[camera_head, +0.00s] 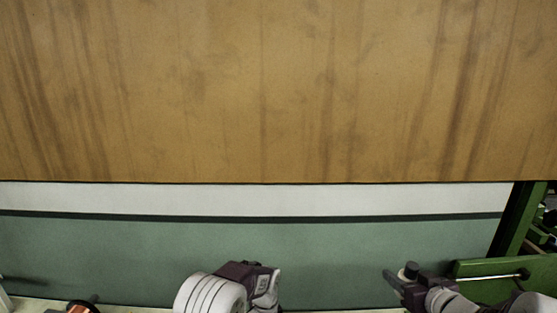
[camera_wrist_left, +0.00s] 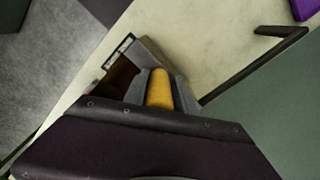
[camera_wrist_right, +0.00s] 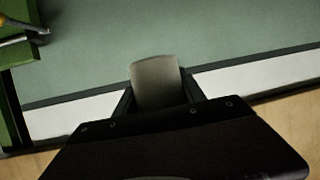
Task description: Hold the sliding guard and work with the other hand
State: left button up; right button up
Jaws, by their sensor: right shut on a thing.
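My right gripper (camera_head: 400,277) is at the lower right of the head view, over the green panel. In the right wrist view it is shut on a grey rounded piece (camera_wrist_right: 156,82) that sticks out between its fingers. I cannot tell whether this piece belongs to the sliding guard. My left gripper (camera_head: 262,278) is at the bottom middle of the head view. In the left wrist view a yellow cylinder (camera_wrist_left: 159,90) lies between its grey fingers; whether they press on it is unclear. A small dark frame (camera_wrist_left: 122,50) is beside them.
A large brown, streaked panel (camera_head: 270,90) fills the top of the head view. A white strip (camera_head: 250,199) and a green panel (camera_head: 330,255) lie below it. A green frame (camera_head: 517,225) with a metal rod (camera_head: 490,277) stands at the right. An orange-black object (camera_head: 78,308) shows at the bottom left.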

pick_arm(q)
jog(key=shift+o, duration=1.2)
jog(key=shift+s, duration=0.1)
notch_tip(320, 180, up, 12)
jog(key=shift+b, duration=1.1)
pick_arm(e)
notch_tip(320, 180, down, 2)
jog(key=shift+f, duration=0.1)
pick_arm(q)
jog(key=s+a+r+n+b, duration=0.25)
jog(key=s+a, duration=0.45)
jog(key=a, duration=0.4)
jog(key=s+a+f+n+t, duration=0.1)
jog(key=s+a+f+n, duration=0.2)
jog(key=s+f+n, duration=0.6)
jog(key=s, duration=0.4)
jog(key=shift+a+f, duration=0.2)
jog(key=shift+f, duration=0.2)
pick_arm(e)
notch_tip(320, 180, down, 3)
jog(key=shift+r, duration=0.1)
pick_arm(q)
jog(key=shift+s, duration=0.1)
